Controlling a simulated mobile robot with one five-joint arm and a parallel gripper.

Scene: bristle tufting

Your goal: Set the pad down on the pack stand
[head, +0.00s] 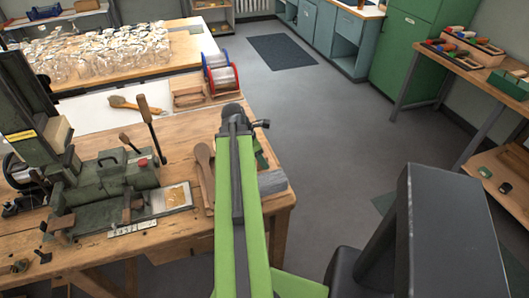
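My green arm reaches out over the right side of the wooden workbench (110,250). My gripper (236,113) is at its far end, dark and small, above the bench's right edge. Its fingers are hidden by the arm, so I cannot see whether it is open or shut or holds anything. I cannot make out a pad for certain. No pack stand can be clearly identified; a grey block (273,182) lies at the bench's right corner, partly behind the arm.
A green tufting machine (115,180) with levers fills the bench's left. Wooden paddles (205,170) lie left of my arm. A brush (130,103), a wooden tray (188,97) and wire spools (221,76) are behind. Many glasses stand on the back table. The floor (320,130) at right is open.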

